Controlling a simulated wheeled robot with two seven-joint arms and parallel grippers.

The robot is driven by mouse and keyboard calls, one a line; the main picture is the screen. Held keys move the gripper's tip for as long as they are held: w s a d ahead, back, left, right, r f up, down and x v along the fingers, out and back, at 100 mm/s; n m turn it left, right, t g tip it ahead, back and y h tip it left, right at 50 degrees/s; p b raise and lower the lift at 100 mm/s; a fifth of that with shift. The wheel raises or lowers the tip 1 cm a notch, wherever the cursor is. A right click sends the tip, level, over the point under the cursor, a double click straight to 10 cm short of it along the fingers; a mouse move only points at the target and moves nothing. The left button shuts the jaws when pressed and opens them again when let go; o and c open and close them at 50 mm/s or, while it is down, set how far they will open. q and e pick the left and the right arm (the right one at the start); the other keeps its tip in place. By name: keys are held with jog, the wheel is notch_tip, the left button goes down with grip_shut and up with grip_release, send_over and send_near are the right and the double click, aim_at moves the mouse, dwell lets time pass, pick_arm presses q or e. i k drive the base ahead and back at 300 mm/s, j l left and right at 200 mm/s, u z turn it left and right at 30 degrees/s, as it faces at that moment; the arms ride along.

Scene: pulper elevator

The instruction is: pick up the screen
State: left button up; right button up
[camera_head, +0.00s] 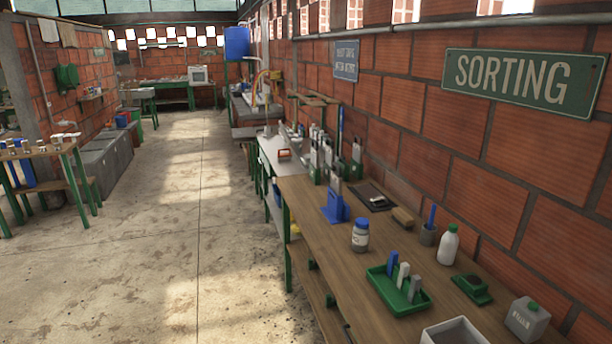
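No item is clearly recognizable as the screen. A dark flat rectangular piece (372,197) lies on the wooden bench near the brick wall, with a small light item on it; I cannot tell whether it is the screen. A white boxy device (197,75) stands on a far green table at the back of the room, too small to make out. Neither of my grippers shows in the head view.
The wooden bench (312,203) runs along the right wall. It holds a blue holder (335,205), a blue-capped jar (360,236), a green tray (380,290) with upright pieces, a white bottle (449,245) and a grey canister (527,318). The concrete floor (165,230) is clear.

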aim_at(315, 152)
jog(key=i+j+z, duration=0.1)
jog(key=i+j, duration=0.15)
jog(key=i+j+z, duration=0.25)
jog(key=i+j, duration=0.2)
jog(key=j, duration=0.2)
jog(key=i+j+z, duration=0.25)
jog(key=i+j, duration=0.15)
jog(key=j, duration=0.3)
jog(key=i+j+z, duration=0.15)
jog(key=j, duration=0.25)
jog(key=i, duration=0.05)
